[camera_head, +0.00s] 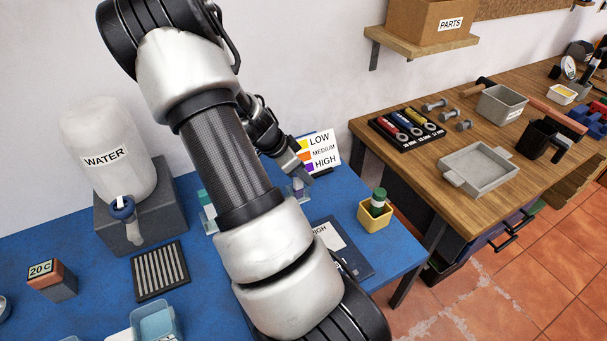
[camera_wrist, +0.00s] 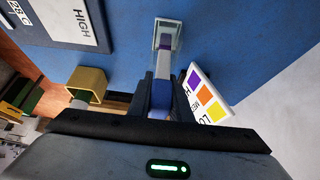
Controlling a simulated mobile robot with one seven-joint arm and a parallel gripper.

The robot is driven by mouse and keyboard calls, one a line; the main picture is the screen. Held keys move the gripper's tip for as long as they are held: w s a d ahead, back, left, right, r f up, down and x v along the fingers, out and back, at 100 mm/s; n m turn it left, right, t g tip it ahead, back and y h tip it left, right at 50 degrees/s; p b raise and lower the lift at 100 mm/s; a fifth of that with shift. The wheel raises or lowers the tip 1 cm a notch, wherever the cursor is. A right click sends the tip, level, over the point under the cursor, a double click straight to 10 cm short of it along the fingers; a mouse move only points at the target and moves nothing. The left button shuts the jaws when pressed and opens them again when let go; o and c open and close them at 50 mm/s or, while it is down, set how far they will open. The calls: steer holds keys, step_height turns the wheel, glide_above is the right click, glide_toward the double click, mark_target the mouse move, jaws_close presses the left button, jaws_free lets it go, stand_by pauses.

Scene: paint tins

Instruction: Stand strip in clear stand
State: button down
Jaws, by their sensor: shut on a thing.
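My gripper (camera_head: 304,174) is shut on a narrow strip (camera_wrist: 164,73), pale with a blue-purple part between the fingers (camera_wrist: 163,95). The clear stand (camera_wrist: 167,24) is a small see-through box on the blue table. In the wrist view the strip's far end, with a purple patch, lies within the stand's outline. I cannot tell how deep it sits or whether it touches the bottom. In the head view the stand (camera_head: 297,191) shows just below my gripper, partly hidden by my arm.
A yellow box (camera_head: 375,218) with a green-capped bottle (camera_head: 378,197) is to the right. A dark blue board (camera_head: 347,258) marked HIGH lies in front. A water container (camera_head: 107,150) stands left.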

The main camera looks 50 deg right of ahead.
steer(key=shift+f, duration=0.2)
steer(key=c, duration=1.6)
jaws_free()
steer(key=shift+r, duration=0.1)
